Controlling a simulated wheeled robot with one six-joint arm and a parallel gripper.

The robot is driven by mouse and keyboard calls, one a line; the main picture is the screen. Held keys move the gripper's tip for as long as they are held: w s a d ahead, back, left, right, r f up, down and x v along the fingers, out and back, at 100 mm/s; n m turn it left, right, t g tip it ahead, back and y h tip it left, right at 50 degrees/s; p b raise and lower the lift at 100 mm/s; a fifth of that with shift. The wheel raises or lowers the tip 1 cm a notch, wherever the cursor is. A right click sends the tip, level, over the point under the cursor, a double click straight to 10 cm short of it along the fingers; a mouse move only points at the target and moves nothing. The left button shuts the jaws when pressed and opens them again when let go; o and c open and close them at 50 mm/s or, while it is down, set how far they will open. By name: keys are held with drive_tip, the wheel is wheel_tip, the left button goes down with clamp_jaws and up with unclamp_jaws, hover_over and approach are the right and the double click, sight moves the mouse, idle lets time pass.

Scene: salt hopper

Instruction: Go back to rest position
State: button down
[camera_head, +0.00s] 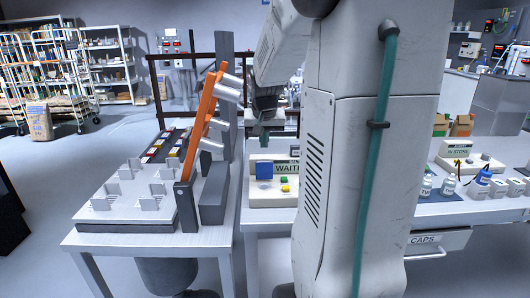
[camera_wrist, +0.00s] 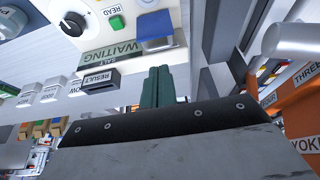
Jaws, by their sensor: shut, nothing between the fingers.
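The same device shows there upside down (camera_wrist: 98,15), with a blue square (camera_wrist: 155,30), a green "READ" button (camera_wrist: 116,23) and a black knob (camera_wrist: 74,24). The fingertips appear close to its "WAITING" label in the picture; I cannot tell the distance. My arm hides part of the scene in the head view.
An orange upright (camera_head: 199,127) with grey cylinders stands left of my gripper, beside a grey post (camera_head: 225,100). A white fixture plate (camera_head: 128,197) lies on the left table.

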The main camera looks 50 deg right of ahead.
drive_tip(key=v, duration=0.8)
drive_tip(key=shift+w+d+r, duration=0.15)
drive_tip(key=shift+d+r, duration=0.05)
drive_tip(key=shift+r, duration=0.15)
drive_tip(key=s+a+f+n+y, duration=0.1)
drive_tip(key=s+a, duration=0.4)
drive_tip(key=a, duration=0.5)
drive_tip(key=s+a+f+n+g+y, duration=0.1)
drive_tip(key=s+a+f+n, duration=0.2)
drive_tip(key=a, duration=0.8)
drive_tip(key=s+a+f+n+y, duration=0.1)
drive_tip(key=s+a+f+n, duration=0.2)
drive_tip(key=s+a, duration=0.6)
drive_tip(key=a+n, duration=0.1)
drive_tip(key=n, duration=0.1)
drive_tip(key=shift+s+n+g, duration=0.25)
drive_tip(key=shift+n+g, duration=0.05)
drive_tip(key=shift+n, duration=0.1)
drive_tip(key=shift+a, duration=0.25)
